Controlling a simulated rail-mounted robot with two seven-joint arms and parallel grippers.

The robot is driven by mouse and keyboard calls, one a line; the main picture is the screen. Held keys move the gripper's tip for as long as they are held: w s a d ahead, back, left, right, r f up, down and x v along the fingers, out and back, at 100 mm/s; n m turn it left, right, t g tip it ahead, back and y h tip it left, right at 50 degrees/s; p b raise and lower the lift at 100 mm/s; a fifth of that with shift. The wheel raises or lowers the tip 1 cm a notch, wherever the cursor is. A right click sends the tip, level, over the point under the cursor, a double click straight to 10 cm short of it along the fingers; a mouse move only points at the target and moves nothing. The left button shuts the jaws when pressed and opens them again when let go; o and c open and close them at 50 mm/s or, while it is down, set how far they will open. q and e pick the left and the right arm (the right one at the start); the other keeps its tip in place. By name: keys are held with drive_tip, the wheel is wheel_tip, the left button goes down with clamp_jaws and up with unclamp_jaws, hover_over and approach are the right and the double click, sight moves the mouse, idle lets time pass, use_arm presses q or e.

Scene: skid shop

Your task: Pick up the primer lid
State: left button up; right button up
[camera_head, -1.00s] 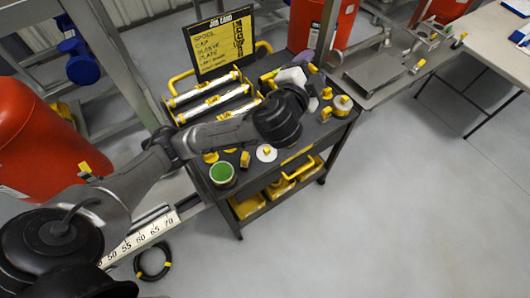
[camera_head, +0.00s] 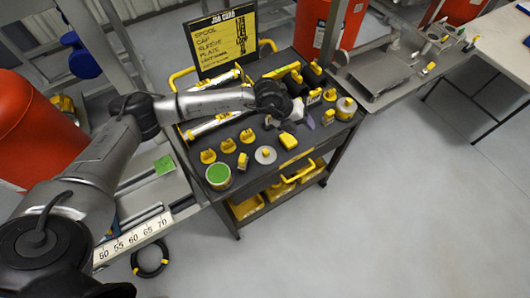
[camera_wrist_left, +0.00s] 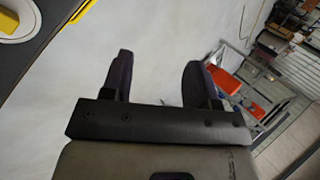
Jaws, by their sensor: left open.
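The primer lid looks to be the flat white disc (camera_head: 265,157) with a yellow knob, lying on the cart top near its front edge. Beside it, to the left, stands an open can with green content (camera_head: 218,176). My left gripper (camera_head: 305,122) is over the right part of the cart, right of and above the disc in the picture, and holds nothing. Its two dark fingers (camera_wrist_left: 155,82) are apart in the wrist view, with grey floor between them. A white rounded thing with yellow (camera_wrist_left: 18,14) is cut off at that view's upper left corner; I cannot tell which item it is.
A job card board (camera_head: 222,43) stands behind. Open floor (camera_head: 400,220) lies to the right.

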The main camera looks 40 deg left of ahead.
use_arm(q)
drive_tip(key=s+a+f+n+g+y, duration=0.2)
drive_tip(key=s+a+f+n+y, duration=0.1)
drive_tip(key=a, duration=0.2)
drive_tip(key=n+g+y, duration=0.3)
drive_tip(key=n, duration=0.2)
hover_over(266, 152)
wheel_tip(266, 152, down, 8)
drive_tip(key=shift+d+f+b, duration=0.1)
drive_tip(key=shift+f+b, duration=0.05)
drive_tip(key=shift+b, duration=0.2)
drive_tip(key=shift+f+b, duration=0.35)
drive_tip(key=shift+f, duration=2.7)
drive_tip(key=c, duration=1)
